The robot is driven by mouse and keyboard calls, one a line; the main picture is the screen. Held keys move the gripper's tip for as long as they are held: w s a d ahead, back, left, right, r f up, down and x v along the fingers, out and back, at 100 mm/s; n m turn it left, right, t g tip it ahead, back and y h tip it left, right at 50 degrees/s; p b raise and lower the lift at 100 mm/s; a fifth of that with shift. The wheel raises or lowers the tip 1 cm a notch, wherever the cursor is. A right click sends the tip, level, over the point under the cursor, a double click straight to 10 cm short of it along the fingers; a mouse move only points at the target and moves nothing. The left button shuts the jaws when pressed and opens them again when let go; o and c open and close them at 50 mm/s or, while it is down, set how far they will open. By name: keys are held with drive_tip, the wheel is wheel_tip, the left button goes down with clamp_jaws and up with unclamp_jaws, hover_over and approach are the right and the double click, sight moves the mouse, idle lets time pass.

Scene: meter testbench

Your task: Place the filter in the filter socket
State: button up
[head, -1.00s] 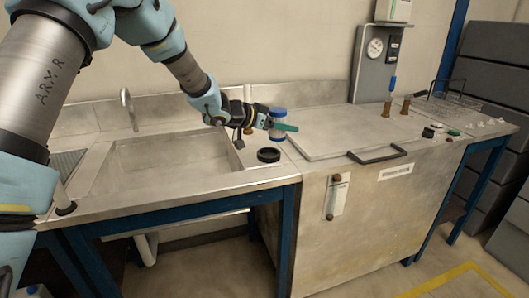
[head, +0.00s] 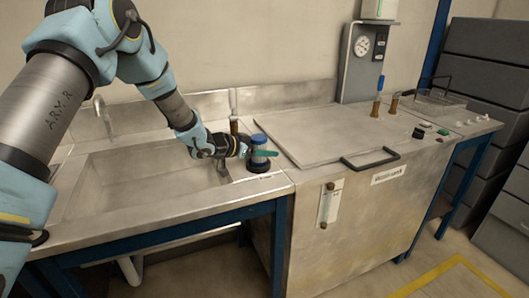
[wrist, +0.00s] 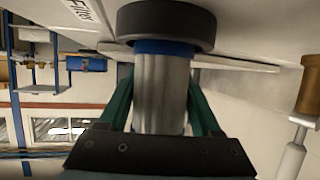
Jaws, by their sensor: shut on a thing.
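The filter (head: 259,147) is a silver cylinder with a blue cap, upright above the counter by the sink. The filter socket (head: 258,168) is a black ring on the counter, directly under the filter. My gripper (head: 263,153) is shut on the filter's body from the left. In the wrist view the teal fingers hold the silver body (wrist: 162,95) from both sides. Its blue band (wrist: 165,47) meets the black socket ring (wrist: 165,22). I cannot tell how deep the filter's end sits in the ring.
The sink basin (head: 140,180) lies to the left.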

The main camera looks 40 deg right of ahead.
drive_tip(key=shift+f, duration=0.7)
drive_tip(key=shift+f, duration=0.2)
drive_tip(key=o, duration=1.5)
